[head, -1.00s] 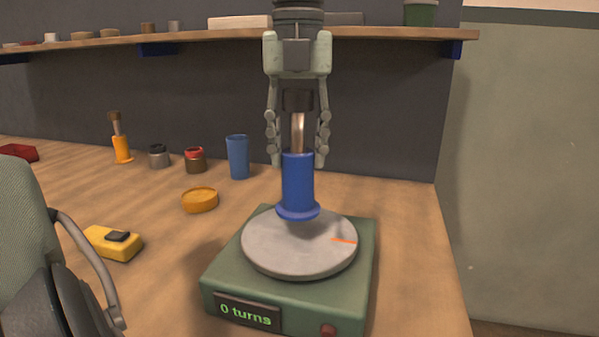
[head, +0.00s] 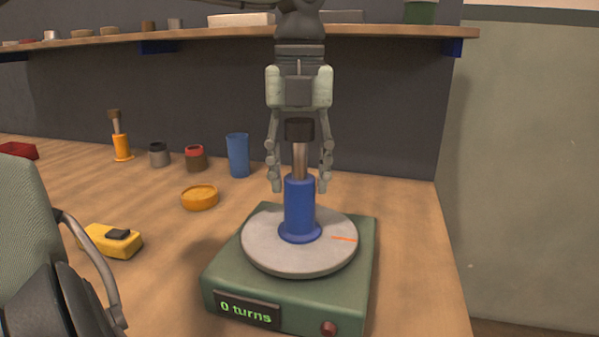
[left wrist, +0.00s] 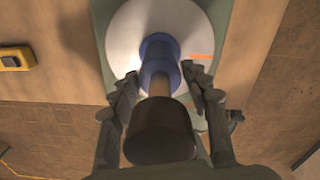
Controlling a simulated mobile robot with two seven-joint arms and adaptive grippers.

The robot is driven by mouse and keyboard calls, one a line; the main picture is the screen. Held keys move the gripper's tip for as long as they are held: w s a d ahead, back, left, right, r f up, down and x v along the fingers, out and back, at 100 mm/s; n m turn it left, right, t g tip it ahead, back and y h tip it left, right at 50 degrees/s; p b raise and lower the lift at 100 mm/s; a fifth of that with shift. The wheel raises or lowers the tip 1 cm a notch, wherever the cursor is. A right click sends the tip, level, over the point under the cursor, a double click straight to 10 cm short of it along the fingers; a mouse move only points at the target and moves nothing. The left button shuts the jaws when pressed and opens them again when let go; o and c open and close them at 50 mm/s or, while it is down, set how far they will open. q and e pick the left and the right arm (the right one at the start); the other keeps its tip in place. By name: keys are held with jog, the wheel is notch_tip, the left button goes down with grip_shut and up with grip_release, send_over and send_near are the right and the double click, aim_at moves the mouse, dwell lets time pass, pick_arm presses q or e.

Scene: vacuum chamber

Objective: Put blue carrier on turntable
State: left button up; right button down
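The blue carrier (head: 299,205) is a blue cylinder with a flanged foot, a metal stem and a dark knob. It stands upright near the middle of the grey disc of the turntable (head: 263,253), and its foot appears to rest on the disc. My left gripper (head: 300,188) points straight down over it. Its fingers are on either side of the blue body near its top, with the knob between them. My right gripper is not in view.
A yellow box (head: 112,241) and an orange dish (head: 199,197) lie left of the turntable. A blue cup (head: 238,156), two small jars and an orange carrier (head: 122,147) stand farther back. A shelf (head: 200,36) runs along the back wall. The table's right edge is near the turntable.

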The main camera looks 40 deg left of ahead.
aim_at(300, 120)
pick_arm(q)
jog(key=shift+o, duration=1)
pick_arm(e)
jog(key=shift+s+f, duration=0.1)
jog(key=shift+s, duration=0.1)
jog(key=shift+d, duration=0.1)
pick_arm(q)
jog(key=shift+r, duration=0.1)
jog(key=shift+r, duration=0.95)
notch_tip(300, 120, up, 9)
jog(key=shift+r+p, duration=0.2)
jog(key=shift+p, duration=0.1)
jog(key=shift+r, duration=0.4)
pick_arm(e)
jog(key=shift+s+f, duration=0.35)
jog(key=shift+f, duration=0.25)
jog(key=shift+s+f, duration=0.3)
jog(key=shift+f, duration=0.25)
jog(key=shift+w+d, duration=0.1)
